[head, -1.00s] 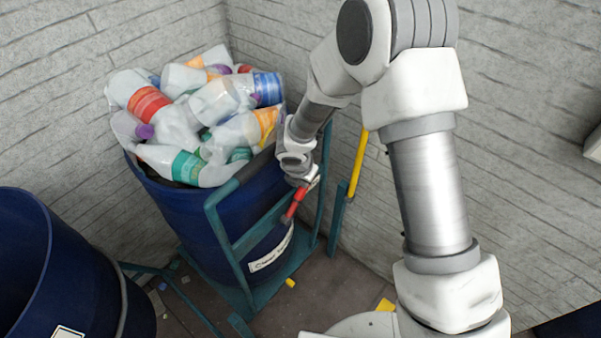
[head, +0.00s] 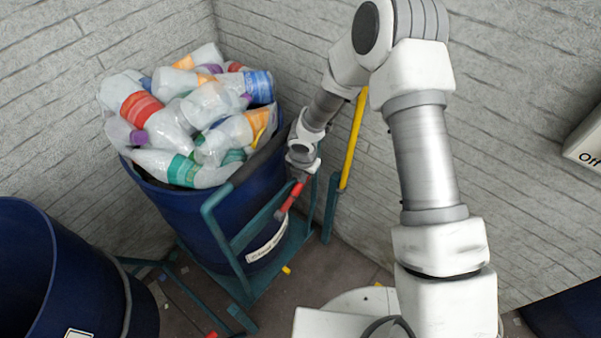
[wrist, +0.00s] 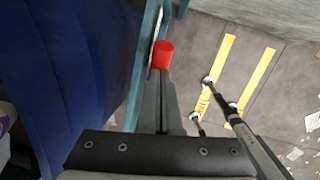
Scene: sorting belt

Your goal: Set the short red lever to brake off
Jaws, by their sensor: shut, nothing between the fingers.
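The short red lever (head: 290,199) is on the teal frame of the cart that holds the full blue drum, and slants up to the right in the head view. Its round red end also shows in the wrist view (wrist: 163,54), just beyond the fingertips. My gripper (head: 302,179) is at the lever's upper end; its fingers (wrist: 160,80) are shut with nothing between them. I cannot tell whether they touch the lever. No brake marking near the lever is readable.
A long yellow lever (head: 354,140) stands right of the cart (head: 238,268). The blue drum (head: 190,212) is heaped with plastic bottles (head: 205,115). Another blue drum (head: 60,275) is at lower left. A white box marked "Off" (head: 585,150) is on the right wall.

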